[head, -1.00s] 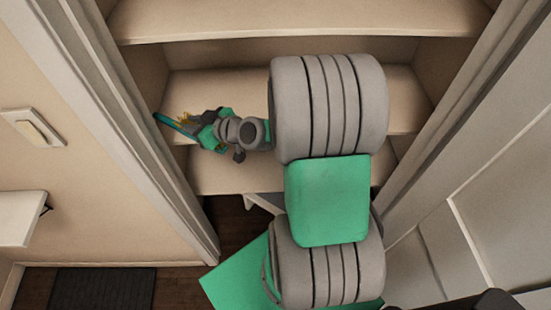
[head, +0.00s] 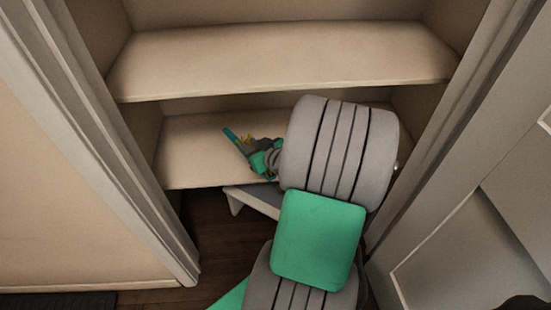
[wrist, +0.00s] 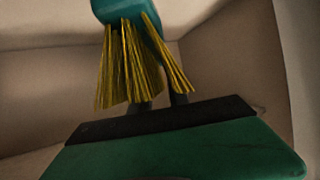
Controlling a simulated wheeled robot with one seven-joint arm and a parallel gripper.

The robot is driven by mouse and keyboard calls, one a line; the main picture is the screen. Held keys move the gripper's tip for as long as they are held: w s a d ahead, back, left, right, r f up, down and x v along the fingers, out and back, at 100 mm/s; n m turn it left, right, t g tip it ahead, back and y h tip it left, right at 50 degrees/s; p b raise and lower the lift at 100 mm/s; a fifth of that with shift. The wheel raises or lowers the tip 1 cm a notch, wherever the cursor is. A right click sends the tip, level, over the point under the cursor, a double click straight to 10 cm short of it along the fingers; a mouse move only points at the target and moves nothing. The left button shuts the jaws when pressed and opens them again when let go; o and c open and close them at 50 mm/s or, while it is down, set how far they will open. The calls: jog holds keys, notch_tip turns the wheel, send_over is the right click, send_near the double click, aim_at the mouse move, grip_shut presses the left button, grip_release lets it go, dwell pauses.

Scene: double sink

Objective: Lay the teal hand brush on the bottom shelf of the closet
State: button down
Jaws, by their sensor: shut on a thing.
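My gripper (head: 264,159) is shut on the teal hand brush (head: 233,140), whose handle points up and left past the jaws. Its yellow bristles show beside the jaws. In the wrist view the brush's teal body (wrist: 125,10) is at the top, with yellow bristles (wrist: 128,65) hanging below it in front of my dark fingers (wrist: 163,102). In the head view the brush appears over the lowest visible shelf (head: 195,150) of the closet. I cannot tell whether it touches the shelf. My arm hides the shelf's right part.
Another shelf (head: 280,60) spans the closet above, its front edge above my gripper. A white door frame (head: 135,150) stands left and a pale panelled door (head: 450,240) right. Dark wooden floor (head: 220,245) lies below. The lowest shelf's left part is bare.

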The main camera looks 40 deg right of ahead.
jog(key=w+d+f+b, duration=0.1)
jog(key=d+f+b, duration=0.3)
jog(key=d+f, duration=0.1)
jog(key=w+d+f+m+h+b, duration=0.1)
jog(key=d+f+b, duration=0.3)
jog(key=d+f, duration=0.2)
jog(key=w+d+f+m+h+b, duration=0.1)
jog(key=w+d+f+b, duration=0.1)
jog(key=d+f+b, duration=0.2)
jog(key=shift+d+f+b, duration=0.2)
jog(key=shift+d+f, duration=0.3)
jog(key=shift+f, duration=0.25)
jog(key=shift+d+f+b, duration=0.2)
jog(key=shift+d+f, duration=0.3)
jog(key=shift+f, duration=0.25)
jog(key=shift+r, duration=0.15)
jog(key=c, duration=1.3)
grip_release()
jog(key=shift+o, duration=0.2)
